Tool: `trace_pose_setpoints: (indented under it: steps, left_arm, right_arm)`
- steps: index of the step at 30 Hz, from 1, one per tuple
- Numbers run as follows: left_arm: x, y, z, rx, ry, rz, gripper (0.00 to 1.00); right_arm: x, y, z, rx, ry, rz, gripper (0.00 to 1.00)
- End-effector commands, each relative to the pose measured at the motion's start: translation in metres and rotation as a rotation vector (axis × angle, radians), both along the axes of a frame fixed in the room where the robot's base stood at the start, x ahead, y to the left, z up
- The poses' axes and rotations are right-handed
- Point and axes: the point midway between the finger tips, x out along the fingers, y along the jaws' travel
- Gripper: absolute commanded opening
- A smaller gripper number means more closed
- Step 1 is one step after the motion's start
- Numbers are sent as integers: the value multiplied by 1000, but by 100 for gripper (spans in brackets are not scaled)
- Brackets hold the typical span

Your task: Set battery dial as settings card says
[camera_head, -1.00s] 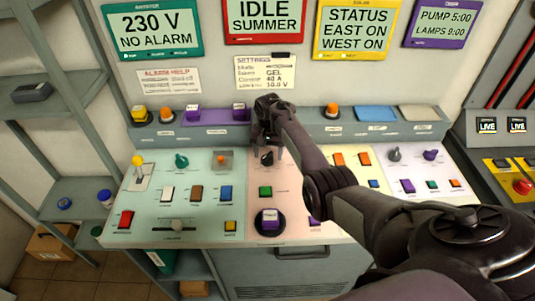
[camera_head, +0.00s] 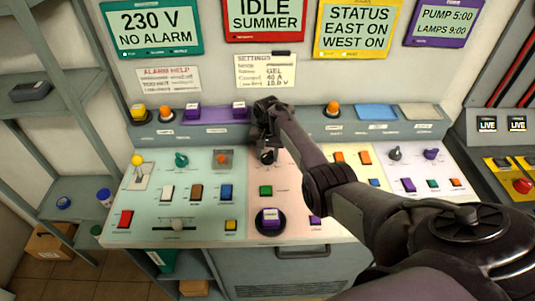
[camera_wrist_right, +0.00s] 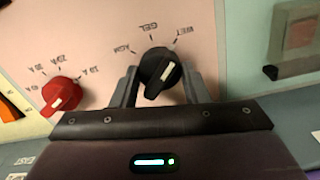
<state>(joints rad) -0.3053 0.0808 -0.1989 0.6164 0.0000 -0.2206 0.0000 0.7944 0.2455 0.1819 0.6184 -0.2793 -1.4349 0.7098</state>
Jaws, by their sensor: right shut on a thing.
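The settings card (camera_head: 265,72) on the back wall reads GEL, 40 A and a voltage line too small to read surely. The black battery dial (camera_head: 267,157) sits on the pink panel under my right gripper (camera_head: 267,142). In the right wrist view, the dial (camera_wrist_right: 160,72) stands between the two fingers of my right gripper (camera_wrist_right: 160,88), which is shut on it. Labels AGM, GEL and WET ring the dial. Its white mark slants to the upper right, towards the WET side; the exact setting is hard to tell. My left gripper is not in view.
A red dial (camera_wrist_right: 62,94) with ampere labels is beside the black dial in the right wrist view. A green button (camera_head: 265,191) and a purple-topped round knob (camera_head: 270,219) are nearer the front. My right forearm covers part of the panel to the right.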

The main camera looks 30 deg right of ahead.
Motion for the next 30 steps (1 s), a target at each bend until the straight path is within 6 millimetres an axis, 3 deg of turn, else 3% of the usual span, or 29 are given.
trace_pose_setpoints:
  steps: [8,30]
  left_arm:
    - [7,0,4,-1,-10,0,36]
    - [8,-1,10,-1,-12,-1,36]
  right_arm:
    - [-1,0,0,2,4,115,18]
    - [0,1,-1,2,3,673,18]
